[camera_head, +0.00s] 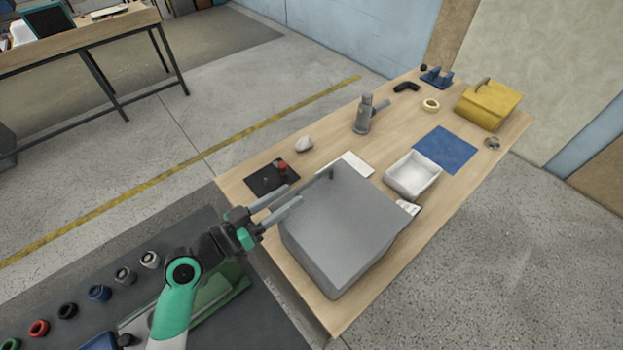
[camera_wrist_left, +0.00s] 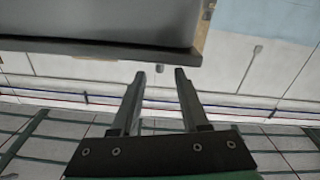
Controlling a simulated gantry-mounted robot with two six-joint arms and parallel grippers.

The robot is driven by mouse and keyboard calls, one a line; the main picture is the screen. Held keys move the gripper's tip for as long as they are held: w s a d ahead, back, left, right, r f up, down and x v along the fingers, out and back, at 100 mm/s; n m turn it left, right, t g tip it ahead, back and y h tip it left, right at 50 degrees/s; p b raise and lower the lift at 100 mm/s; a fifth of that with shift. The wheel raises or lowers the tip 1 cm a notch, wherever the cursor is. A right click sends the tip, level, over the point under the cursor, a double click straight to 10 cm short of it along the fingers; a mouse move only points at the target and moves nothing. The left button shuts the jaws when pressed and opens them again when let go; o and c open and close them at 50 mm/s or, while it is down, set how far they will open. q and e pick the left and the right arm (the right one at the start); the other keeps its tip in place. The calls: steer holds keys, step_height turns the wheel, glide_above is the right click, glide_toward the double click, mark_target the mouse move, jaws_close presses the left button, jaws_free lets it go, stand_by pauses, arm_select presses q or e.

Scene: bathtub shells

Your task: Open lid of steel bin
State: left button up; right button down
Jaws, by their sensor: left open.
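The steel bin (camera_head: 345,245) is a large grey box at the near end of the wooden table. My right gripper is not in view.
On the wooden table (camera_head: 232,184), a black pad (camera_head: 262,183) with a red knob and a white cone (camera_head: 304,144) lie behind the gripper. A white tray (camera_head: 413,176), blue mat (camera_head: 445,150) and yellow box (camera_head: 488,104) stand farther right.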

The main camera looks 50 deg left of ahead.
mark_target(301, 188)
arm_select(q)
steer(key=w, duration=0.7)
steer(key=shift+w+d, duration=0.2)
steer(key=shift+w, duration=0.05)
jaws_close()
steer(key=shift+r, duration=0.1)
stand_by(0.9)
